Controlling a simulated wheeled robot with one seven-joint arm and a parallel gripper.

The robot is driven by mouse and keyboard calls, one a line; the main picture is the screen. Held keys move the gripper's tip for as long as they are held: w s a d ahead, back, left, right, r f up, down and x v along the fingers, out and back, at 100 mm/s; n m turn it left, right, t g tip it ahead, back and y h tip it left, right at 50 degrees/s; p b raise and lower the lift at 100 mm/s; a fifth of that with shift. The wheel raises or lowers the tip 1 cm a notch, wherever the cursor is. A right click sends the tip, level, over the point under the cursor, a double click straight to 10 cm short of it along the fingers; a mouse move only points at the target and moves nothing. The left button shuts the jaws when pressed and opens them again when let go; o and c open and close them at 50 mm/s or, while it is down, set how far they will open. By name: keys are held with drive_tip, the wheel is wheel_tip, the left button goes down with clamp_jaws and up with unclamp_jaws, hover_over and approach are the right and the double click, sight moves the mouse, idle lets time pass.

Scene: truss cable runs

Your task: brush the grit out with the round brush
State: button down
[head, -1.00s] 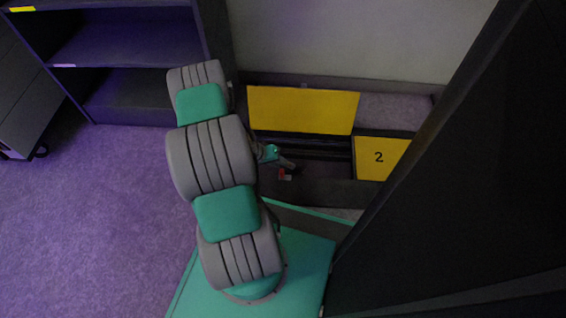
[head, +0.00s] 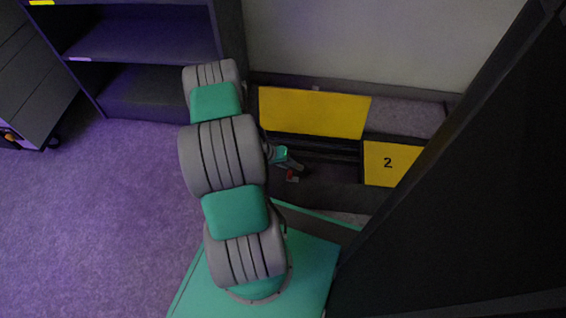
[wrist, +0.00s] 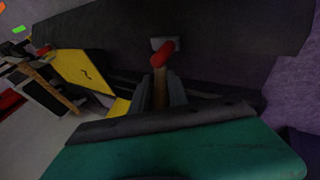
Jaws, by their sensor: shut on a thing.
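In the wrist view my gripper (wrist: 160,97) is shut on a brush (wrist: 160,86) with a wooden-coloured handle and a red part beyond the fingertips. A small pale grey piece (wrist: 158,43) shows at the red end; I cannot tell whether it belongs to the brush. In the head view my gripper (head: 291,166) is small and dark, over the open dark cable run (head: 325,172), with a red bit below it. A yellow cover (head: 313,112) stands along the back of the run. I cannot make out any grit.
A yellow panel marked 2 (head: 392,164) lies right of the open run. A large dark upright (head: 460,200) blocks the right side. Dark shelves (head: 145,45) stand at the back left. Purple carpet (head: 90,220) is clear at left. The wrist view shows cluttered items (wrist: 35,85) at left.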

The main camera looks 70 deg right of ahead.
drive_tip(key=shift+s+f, duration=0.1)
drive_tip(key=shift+s, duration=0.05)
drive_tip(key=w, duration=0.2)
drive_tip(key=w+a, duration=0.1)
drive_tip(key=w, duration=0.1)
drive_tip(key=shift+w, duration=0.1)
idle(1.0)
wheel_tip(320, 180, up, 6)
drive_tip(key=p, duration=0.4)
drive_tip(key=shift+r, duration=0.2)
